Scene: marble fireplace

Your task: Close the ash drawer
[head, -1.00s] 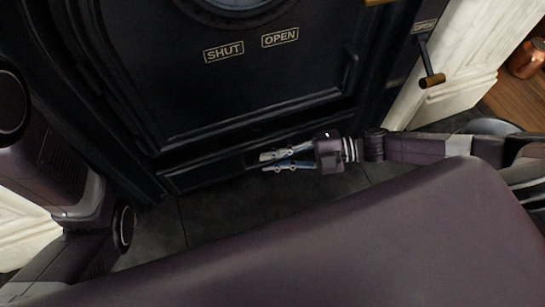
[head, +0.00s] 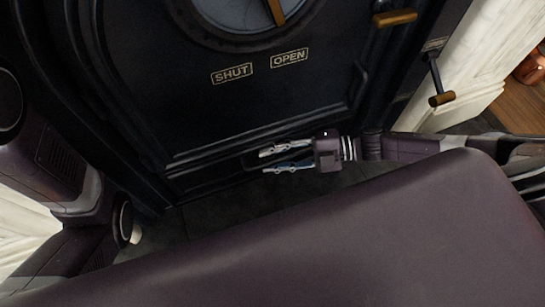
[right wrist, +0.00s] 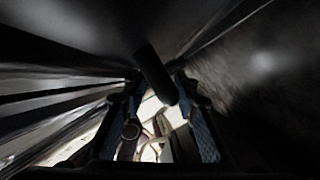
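The ash drawer (head: 212,179) is the low, dark front panel at the foot of the black stove in the head view. It is dim, and I cannot tell how far it stands out. My right gripper (head: 274,160) is in front of the drawer's right part, its two pale fingers spread apart. In the right wrist view the fingers (right wrist: 160,128) stand apart, with a dark rounded bar (right wrist: 155,74) in front of and between them. I cannot tell whether they touch it. My left arm is at the left edge; its gripper does not show.
The stove door (head: 270,105) above the drawer has SHUT and OPEN plates. A lever with a brass grip (head: 441,99) sticks out at the right, and another brass handle (head: 396,18) is above. White marble (head: 470,65) stands at the right. Dark floor tiles (head: 225,215) are clear below.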

